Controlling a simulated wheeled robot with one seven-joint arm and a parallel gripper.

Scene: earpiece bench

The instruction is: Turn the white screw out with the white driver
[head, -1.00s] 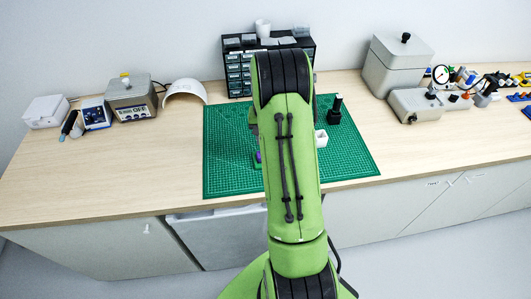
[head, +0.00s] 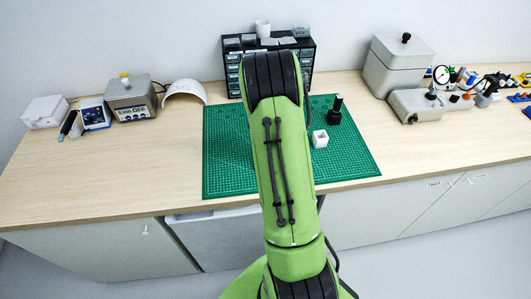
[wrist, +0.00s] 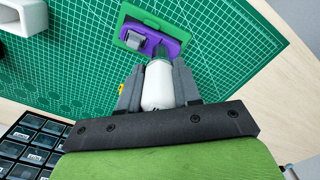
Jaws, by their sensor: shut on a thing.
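My gripper (wrist: 158,88) is shut on the white driver (wrist: 157,80), which lies between its two dark fingers in the wrist view. The driver's far end points at a purple earpiece part (wrist: 170,43), which sits on a green holder (wrist: 136,14). A grey block (wrist: 133,40) is on the left of the purple part. I cannot tell whether the driver touches the purple part. The white screw is not visible; the driver may hide it. In the head view my arm hides the gripper, the driver and the purple part.
A white open box (head: 320,139) and a black bottle (head: 335,113) stand on the green mat (head: 225,175). A drawer cabinet (head: 233,75) is behind the mat. Grey machines (head: 400,65) stand to the right. The mat's left part is clear.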

